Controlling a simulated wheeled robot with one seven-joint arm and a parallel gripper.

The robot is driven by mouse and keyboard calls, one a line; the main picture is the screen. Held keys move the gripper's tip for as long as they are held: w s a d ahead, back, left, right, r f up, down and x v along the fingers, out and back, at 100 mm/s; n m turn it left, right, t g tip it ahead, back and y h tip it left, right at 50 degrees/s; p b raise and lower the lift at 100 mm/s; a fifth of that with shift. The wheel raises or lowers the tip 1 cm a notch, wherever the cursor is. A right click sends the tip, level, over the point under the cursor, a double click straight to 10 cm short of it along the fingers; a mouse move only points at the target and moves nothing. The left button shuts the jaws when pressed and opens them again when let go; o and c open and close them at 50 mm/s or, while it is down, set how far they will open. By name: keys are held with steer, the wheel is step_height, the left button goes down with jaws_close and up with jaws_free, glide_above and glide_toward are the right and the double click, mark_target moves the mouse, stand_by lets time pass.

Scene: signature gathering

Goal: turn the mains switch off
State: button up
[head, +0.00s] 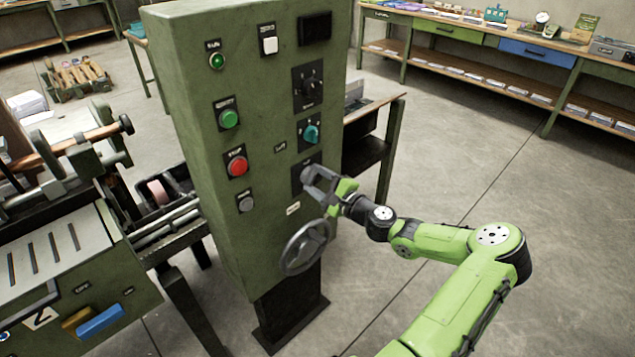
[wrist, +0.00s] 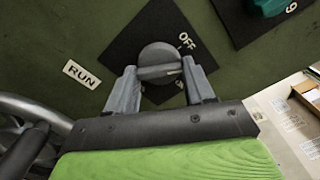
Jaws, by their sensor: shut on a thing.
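The mains switch is a grey round knob with a raised grip bar (wrist: 158,55) on a black square plate (wrist: 125,45) in the wrist view. An OFF mark (wrist: 187,40) is printed to its upper right; another mark below right is mostly covered by a finger. My gripper (wrist: 160,80) is shut on the knob, one finger at each end of the bar. I cannot tell which mark the knob points to. In the head view my gripper (head: 312,176) reaches the front of the green cabinet (head: 265,110) and hides most of the knob.
A handwheel (head: 306,247) sits just below my gripper. A teal knob (head: 311,134) and black rotary switch (head: 309,88) are above; green (head: 229,118) and red (head: 238,166) buttons are to the left. Open floor (head: 450,150) lies right of the cabinet.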

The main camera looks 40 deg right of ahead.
steer(key=n+b, duration=0.2)
steer(key=n, duration=0.3)
steer(key=shift+n, duration=0.4)
steer(key=shift+n+b, duration=0.3)
steer(key=o, duration=1)
steer(key=shift+o, duration=0.2)
steer(key=shift+s, duration=0.1)
steer(key=s+p, duration=0.2)
steer(key=s, duration=1.3)
steer(key=shift+s+d+p, duration=0.25)
steer(key=shift+p, duration=0.1)
